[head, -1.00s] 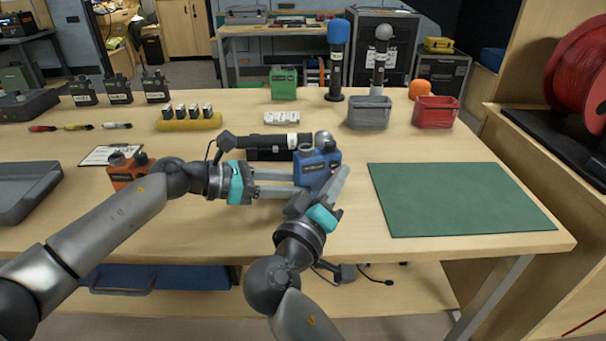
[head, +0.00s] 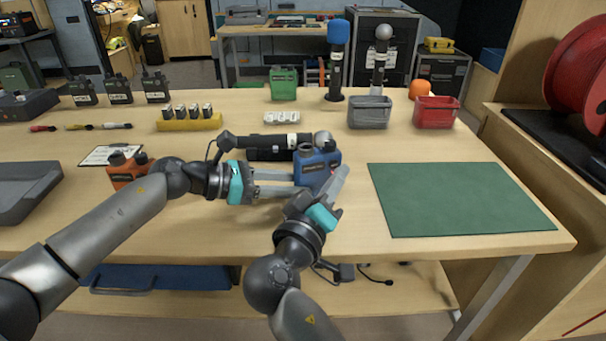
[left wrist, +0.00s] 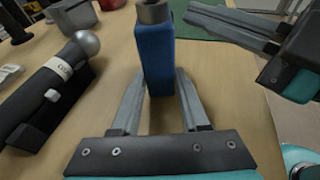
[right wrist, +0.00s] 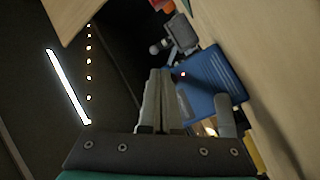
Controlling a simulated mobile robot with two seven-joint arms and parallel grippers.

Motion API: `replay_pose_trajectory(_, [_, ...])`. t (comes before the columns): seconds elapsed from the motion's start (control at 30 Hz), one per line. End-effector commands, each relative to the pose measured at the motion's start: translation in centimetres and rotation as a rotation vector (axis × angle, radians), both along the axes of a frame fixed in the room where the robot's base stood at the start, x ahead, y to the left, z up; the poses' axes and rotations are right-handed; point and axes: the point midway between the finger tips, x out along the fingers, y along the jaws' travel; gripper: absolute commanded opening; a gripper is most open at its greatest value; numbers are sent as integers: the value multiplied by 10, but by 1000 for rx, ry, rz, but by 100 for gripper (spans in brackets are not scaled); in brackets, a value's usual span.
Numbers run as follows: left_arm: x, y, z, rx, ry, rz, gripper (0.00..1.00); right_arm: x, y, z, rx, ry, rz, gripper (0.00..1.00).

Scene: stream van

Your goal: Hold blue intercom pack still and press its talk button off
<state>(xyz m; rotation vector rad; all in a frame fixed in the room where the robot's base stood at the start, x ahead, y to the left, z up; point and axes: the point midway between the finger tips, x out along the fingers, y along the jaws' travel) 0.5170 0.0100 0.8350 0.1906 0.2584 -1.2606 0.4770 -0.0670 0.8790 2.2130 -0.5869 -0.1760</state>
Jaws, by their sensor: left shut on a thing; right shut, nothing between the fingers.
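The blue intercom pack (head: 317,162) stands upright near the middle of the table; it also shows in the left wrist view (left wrist: 155,52). My left gripper (head: 297,184) reaches it from the left, one finger on each side, shut on it. My right gripper (head: 344,170) is shut and empty, its fingertips close at the pack's front right. In the right wrist view the fingertips (right wrist: 160,72) lie beside the pack's blue face (right wrist: 215,82), near a small red light (right wrist: 183,74). I cannot tell whether they touch. The talk button cannot be made out.
A black microphone-like device (head: 270,146) lies just behind the pack. An orange pack (head: 126,170) and a clipboard (head: 100,155) are to the left. A green mat (head: 460,200) lies clear at right. Grey (head: 370,113) and red (head: 436,112) bins stand behind.

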Motion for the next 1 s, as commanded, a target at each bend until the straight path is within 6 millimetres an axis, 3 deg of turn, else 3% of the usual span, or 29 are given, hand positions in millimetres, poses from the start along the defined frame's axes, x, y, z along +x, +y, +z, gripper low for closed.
replay_pose_trajectory(1.0, [0, 0, 0, -1, 0, 0, 0, 10, 3, 1, 2, -1, 0, 0])
